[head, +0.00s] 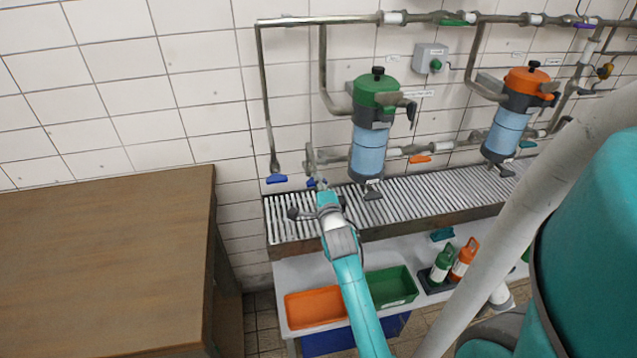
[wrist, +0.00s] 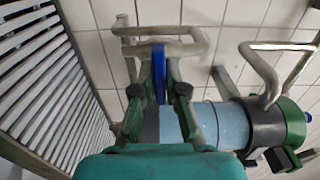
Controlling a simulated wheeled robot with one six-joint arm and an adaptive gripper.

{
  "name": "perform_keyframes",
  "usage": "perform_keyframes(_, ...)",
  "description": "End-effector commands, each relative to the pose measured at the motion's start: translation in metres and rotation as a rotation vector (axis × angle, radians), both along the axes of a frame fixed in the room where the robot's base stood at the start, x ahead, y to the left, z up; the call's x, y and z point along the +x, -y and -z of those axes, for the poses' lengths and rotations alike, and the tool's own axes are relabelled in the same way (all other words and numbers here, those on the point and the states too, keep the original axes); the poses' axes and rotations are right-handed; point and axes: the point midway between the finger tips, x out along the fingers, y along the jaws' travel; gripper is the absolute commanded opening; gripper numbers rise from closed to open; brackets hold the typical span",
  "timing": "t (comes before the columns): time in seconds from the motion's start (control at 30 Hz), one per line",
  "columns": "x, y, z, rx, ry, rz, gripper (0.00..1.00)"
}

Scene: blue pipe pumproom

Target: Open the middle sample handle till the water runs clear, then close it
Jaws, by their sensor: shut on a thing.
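My gripper (head: 318,187) is at the left part of the grating, below a small pipe tap left of the green-topped filter (head: 369,150). In the wrist view my gripper (wrist: 160,85) is shut on a blue handle (wrist: 158,72), its dark fingers on either side of it. A bit of this blue handle (head: 311,182) shows in the head view just beyond my gripper. Another blue handle (head: 277,178) hangs to the left at the end of a downpipe, apart from my gripper. I cannot make out any running water.
The slatted drain grating (head: 420,195) runs under the pipes. An orange-topped filter (head: 509,130) is to the right. An orange tray (head: 315,308), a green tray (head: 392,287) and bottles (head: 463,258) are below. A brown cabinet (head: 100,270) stands at the left.

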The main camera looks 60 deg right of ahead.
Motion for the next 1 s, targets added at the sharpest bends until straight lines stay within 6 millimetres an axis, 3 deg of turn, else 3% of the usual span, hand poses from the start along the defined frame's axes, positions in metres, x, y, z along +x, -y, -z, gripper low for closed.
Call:
perform_keyframes(0.6,-0.0005,0.0002,0.0015,0.032,0.033,0.001,0.0)
perform_keyframes(0.63,-0.0005,0.0002,0.0015,0.032,0.033,0.001,0.14)
perform_keyframes(0.73,-0.0005,0.0002,0.0014,0.031,0.034,0.001,0.36)
perform_keyframes(1.0,-0.0004,-0.0001,0.0008,0.03,0.034,0.0,0.36)
